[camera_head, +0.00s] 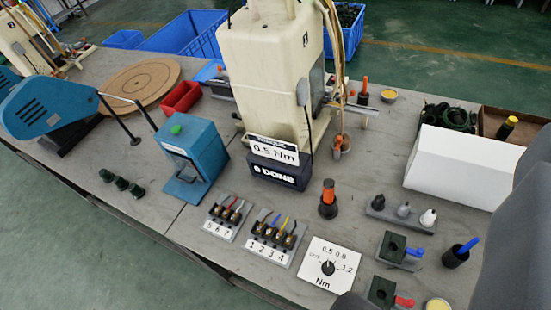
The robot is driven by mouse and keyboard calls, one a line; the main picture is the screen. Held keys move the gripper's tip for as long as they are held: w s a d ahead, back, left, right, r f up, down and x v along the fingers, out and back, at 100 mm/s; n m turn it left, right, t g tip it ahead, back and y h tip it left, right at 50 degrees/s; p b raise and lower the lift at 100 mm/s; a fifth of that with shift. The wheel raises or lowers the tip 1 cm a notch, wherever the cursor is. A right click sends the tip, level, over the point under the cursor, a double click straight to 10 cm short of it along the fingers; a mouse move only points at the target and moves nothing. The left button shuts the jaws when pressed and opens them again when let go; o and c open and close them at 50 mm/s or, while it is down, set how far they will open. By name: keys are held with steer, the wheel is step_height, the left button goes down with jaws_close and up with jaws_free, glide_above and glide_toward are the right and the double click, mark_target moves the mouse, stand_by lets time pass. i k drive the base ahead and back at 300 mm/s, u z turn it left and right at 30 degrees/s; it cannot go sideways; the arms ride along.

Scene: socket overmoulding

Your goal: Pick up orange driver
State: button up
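An orange driver (328,190) stands upright in a dark round holder (328,208), right of centre on the grey bench. Its orange handle with a dark band points up; its lower end is hidden in the holder. A large grey form at the right edge looks like part of my own arm or gripper. A small dark shape at the bottom edge may also be mine. No fingertips can be made out, so whether my gripper is open or shut does not show. Nothing touches the orange driver.
A cream machine (270,70) with a torque display (275,155) stands behind the driver. Terminal blocks (270,235), a torque dial (328,268) and a grey strip of small parts (400,212) surround it. A blue-handled tool in a cup (456,257) and a white box (460,168) are at right.

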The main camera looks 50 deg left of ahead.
mark_target(329, 184)
steer(key=u, duration=0.6)
steer(key=k, duration=1.4)
steer(key=u, duration=0.3)
steer(key=i, duration=1)
steer(key=u, duration=0.05)
